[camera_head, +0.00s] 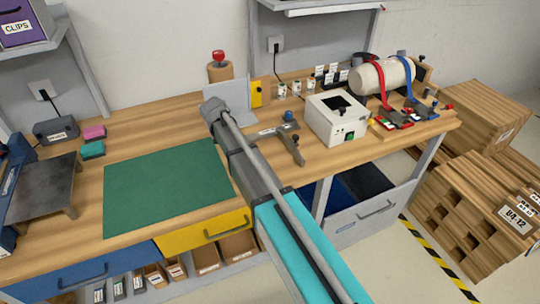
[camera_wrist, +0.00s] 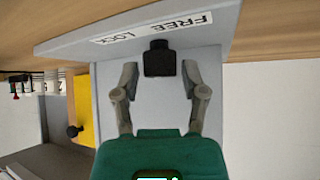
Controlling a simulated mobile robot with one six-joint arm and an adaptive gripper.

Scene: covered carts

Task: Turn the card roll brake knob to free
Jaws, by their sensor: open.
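Which word the knob points to is unclear. In the head view the grey plate (camera_head: 238,92) stands upright on the bench, and my arm's end hides the knob. A brown card roll (camera_head: 220,72) with a red top stands behind it.
A yellow block (camera_head: 258,94) with a black knob stands right of the plate. A white box (camera_head: 336,118), a grey metal tool (camera_head: 280,138) and a cream roll (camera_head: 382,76) are farther right. A green mat (camera_head: 165,188) lies clear at the left front.

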